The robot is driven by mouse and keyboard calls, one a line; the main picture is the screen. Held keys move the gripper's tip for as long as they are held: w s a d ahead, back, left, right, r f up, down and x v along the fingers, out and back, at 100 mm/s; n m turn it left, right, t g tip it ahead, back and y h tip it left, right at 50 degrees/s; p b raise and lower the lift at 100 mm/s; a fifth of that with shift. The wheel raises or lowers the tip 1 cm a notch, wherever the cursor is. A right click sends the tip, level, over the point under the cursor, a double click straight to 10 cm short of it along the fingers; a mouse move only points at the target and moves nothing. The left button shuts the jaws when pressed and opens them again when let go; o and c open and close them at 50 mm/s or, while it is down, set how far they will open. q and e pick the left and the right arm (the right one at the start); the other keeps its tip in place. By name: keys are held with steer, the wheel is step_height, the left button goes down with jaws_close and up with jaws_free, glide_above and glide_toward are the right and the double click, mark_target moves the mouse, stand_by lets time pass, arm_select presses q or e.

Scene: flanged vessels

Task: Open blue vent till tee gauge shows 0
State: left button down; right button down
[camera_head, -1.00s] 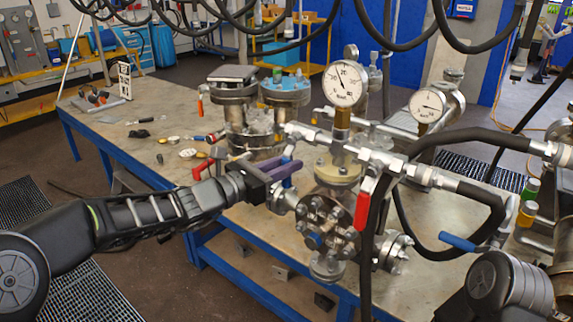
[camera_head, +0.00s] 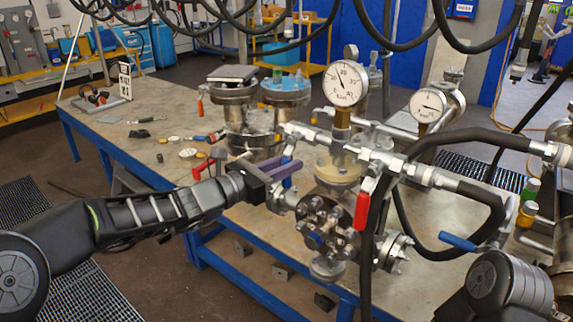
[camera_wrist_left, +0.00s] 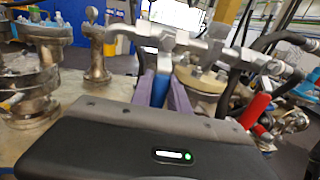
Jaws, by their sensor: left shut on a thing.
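The blue vent handle (camera_head: 287,182) is on the near side of the pipework, by the tee. My left gripper (camera_head: 284,172), with purple fingers, is shut on it. In the left wrist view the blue handle (camera_wrist_left: 160,90) stands between the two purple fingers, partly hidden by the gripper body. The larger round gauge (camera_head: 344,84) stands on a brass stem above the tee pipework. Its needle points up and left, off the upright; the digits are too small to read surely. My right gripper is out of view; part of my right arm shows at the lower right.
A second gauge (camera_head: 427,105) stands to the right. A red lever (camera_head: 362,204) hangs on the pipe close right of my left gripper. Black hoses (camera_head: 466,141) cross the right side. Flanged vessels (camera_head: 235,100) stand behind. The table's left part (camera_head: 110,115) holds small loose parts.

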arm_select(q)
steer(key=shift+a, duration=0.1)
stand_by(0.3)
steer(key=shift+w+a+m+b, duration=0.15)
steer(key=shift+m+b, duration=0.35)
steer(key=shift+m, duration=0.1)
steer(key=w+a+r+m+y+b, duration=0.3)
steer(key=a+r+m+y+b, duration=0.1)
steer(key=m, duration=1)
steer(key=shift+r+m+t+b, duration=0.3)
steer(key=shift+r+b, duration=0.5)
steer(key=shift+b, duration=0.25)
steer(key=c, duration=1.3)
jaws_free()
steer(key=shift+o, duration=0.2)
steer(key=shift+s, duration=0.1)
